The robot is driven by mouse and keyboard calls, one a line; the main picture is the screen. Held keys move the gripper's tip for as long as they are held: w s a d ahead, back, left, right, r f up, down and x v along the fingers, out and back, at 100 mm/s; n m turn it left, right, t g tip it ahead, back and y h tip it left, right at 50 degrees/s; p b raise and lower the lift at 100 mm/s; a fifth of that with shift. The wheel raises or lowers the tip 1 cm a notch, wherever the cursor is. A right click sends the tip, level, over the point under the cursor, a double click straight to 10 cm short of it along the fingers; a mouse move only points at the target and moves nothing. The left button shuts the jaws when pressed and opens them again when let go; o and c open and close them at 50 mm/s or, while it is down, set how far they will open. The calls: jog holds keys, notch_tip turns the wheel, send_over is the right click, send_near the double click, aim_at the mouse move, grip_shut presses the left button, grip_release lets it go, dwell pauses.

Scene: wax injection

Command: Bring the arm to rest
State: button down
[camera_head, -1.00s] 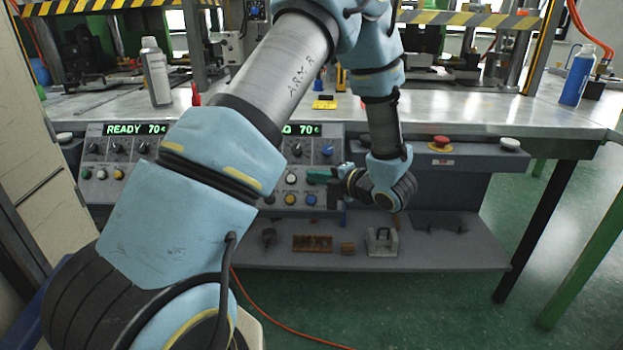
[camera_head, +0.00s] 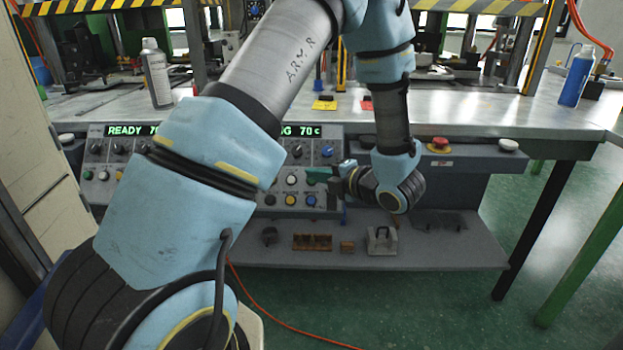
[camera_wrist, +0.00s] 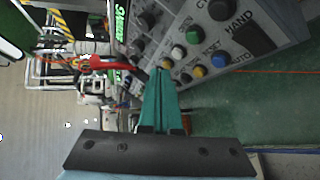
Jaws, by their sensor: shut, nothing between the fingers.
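My arm reaches across the head view from the lower left, up and over to the right, with its wrist hanging in front of the machine's control panel. My gripper (camera_head: 318,174) has green fingers that point left, close before the panel's buttons. In the wrist view the green fingers (camera_wrist: 165,100) lie together, shut and empty, with the panel (camera_wrist: 262,22) beyond them. The gripper appears apart from the panel, though the exact gap cannot be told. My upper arm hides the middle of the panel and part of the bench.
The metal bench top (camera_head: 480,118) lies behind my wrist. A red stop button (camera_head: 439,142) and a white button (camera_head: 508,144) sit at its front edge. A lower shelf (camera_head: 455,256) holds small parts. The floor at right is clear.

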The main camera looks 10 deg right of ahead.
dwell(0.4)
jog(key=w+r+m+g+h, duration=0.1)
jog(key=w+m+h, duration=0.55)
jog(key=m, duration=0.25)
jog(key=s+a+r+m+g+h, duration=0.2)
jog(key=s+a+m+g, duration=0.7)
jog(key=s+a+m, duration=0.85)
notch_tip(320, 180, up, 12)
jog(key=s+p, duration=0.1)
jog(key=p, duration=1.1)
jog(key=shift+r+g+p, duration=0.2)
jog(key=shift+g+p, duration=0.1)
jog(key=shift+p, duration=0.05)
jog(key=shift+d, duration=0.1)
